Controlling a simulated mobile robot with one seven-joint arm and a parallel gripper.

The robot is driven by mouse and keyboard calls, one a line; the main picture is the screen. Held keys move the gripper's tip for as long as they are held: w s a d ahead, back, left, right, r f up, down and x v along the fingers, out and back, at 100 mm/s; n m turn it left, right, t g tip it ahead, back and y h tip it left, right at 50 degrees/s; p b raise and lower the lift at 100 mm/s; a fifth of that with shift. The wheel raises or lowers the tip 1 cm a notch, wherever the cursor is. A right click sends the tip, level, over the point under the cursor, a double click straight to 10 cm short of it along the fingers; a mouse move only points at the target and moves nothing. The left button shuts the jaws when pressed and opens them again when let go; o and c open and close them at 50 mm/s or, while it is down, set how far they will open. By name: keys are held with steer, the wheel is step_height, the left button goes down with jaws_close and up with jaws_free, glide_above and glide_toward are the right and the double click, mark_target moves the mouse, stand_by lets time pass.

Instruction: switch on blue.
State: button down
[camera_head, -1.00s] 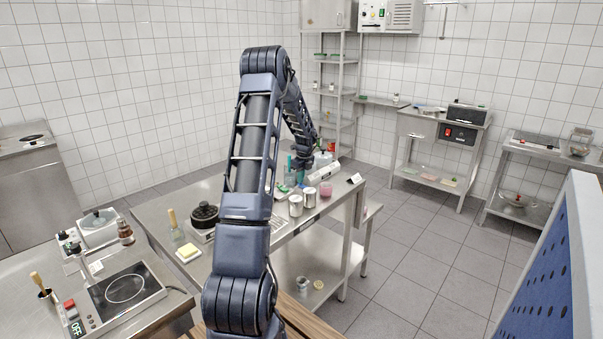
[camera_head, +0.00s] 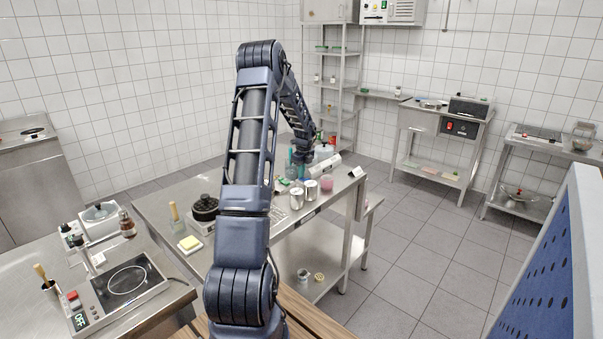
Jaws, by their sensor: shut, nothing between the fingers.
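My arm reaches across a steel table (camera_head: 165,203), and my gripper (camera_head: 303,168) is at its far end, low over the back of the tabletop. The gripper is small and partly hidden by the arm; it looks shut and empty. A teal thing (camera_head: 292,155) shows beside it; I cannot tell whether they touch. A white box (camera_head: 328,163) lies just right of the gripper. No switch that is clearly blue can be made out.
Two cans (camera_head: 297,197) and a pink container (camera_head: 327,183) stand close to the gripper. A black pot (camera_head: 204,207) is left of the arm. A blue perforated panel (camera_head: 552,265) fills the right foreground. The tiled floor (camera_head: 420,250) beyond the table is clear.

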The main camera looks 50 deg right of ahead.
steer(key=shift+s, duration=0.15)
steer(key=shift+s+r, duration=0.2)
steer(key=shift+s, duration=0.4)
step_height(320, 180, up, 14)
steer(key=w, duration=0.2)
stand_by(0.4)
stand_by(0.5)
